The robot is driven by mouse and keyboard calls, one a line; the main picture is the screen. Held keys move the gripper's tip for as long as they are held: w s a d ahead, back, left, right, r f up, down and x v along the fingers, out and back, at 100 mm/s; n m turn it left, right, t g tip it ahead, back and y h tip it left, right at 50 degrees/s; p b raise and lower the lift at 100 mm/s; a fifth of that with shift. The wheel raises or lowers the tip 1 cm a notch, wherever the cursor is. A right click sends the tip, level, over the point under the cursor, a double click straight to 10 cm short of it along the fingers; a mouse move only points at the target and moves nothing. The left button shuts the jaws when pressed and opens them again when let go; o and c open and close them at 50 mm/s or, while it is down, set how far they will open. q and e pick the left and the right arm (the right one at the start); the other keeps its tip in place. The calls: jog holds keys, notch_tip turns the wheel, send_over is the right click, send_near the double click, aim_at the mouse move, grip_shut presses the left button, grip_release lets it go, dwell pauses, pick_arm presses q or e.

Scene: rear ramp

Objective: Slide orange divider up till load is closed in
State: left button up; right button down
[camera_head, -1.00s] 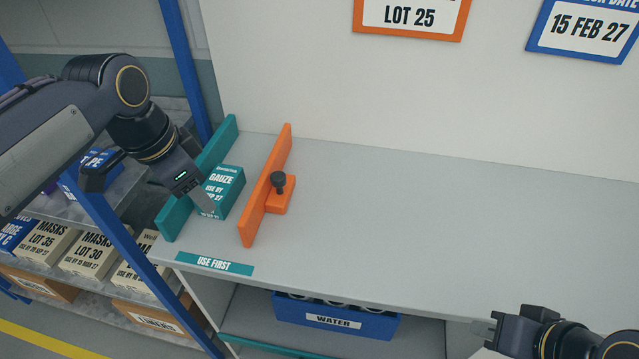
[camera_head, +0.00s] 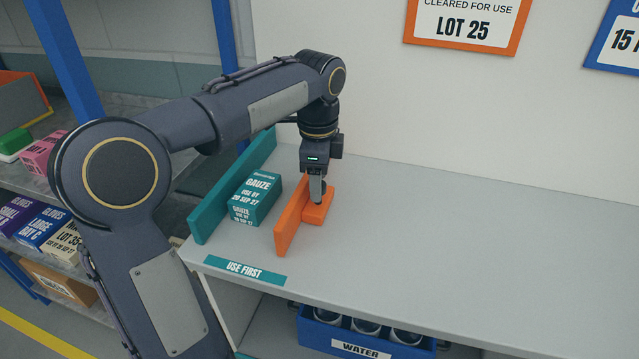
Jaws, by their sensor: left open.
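The orange divider (camera_head: 290,229) stands upright on the grey shelf top, with an orange foot (camera_head: 319,211) on its right side. A dark knob (camera_head: 321,190) on the foot is partly hidden by my left gripper. The teal gauze box (camera_head: 256,199) stands between the divider and a fixed teal wall (camera_head: 212,207). A narrow gap shows between the box and the divider. My left gripper (camera_head: 317,190) points down at the knob, its fingers open around or beside it; I cannot tell which. My right gripper is out of view.
The grey shelf top (camera_head: 450,240) is clear to the right of the divider. A teal "USE FIRST" label (camera_head: 245,270) is on its front edge. A blue water crate (camera_head: 366,335) sits below. Side shelves with boxes (camera_head: 42,232) stand at left.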

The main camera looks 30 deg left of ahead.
pick_arm(q)
jog(key=shift+f, duration=0.4)
grip_shut()
jog(key=a, duration=0.2)
jog(key=s+a+p, duration=0.1)
jog(key=a, duration=0.1)
jog(key=a+p, duration=0.1)
jog(key=a, duration=0.1)
jog(key=shift+s+a+r, duration=0.1)
jog(key=shift+s+a, duration=0.15)
jog(key=shift+a, duration=0.2)
grip_release()
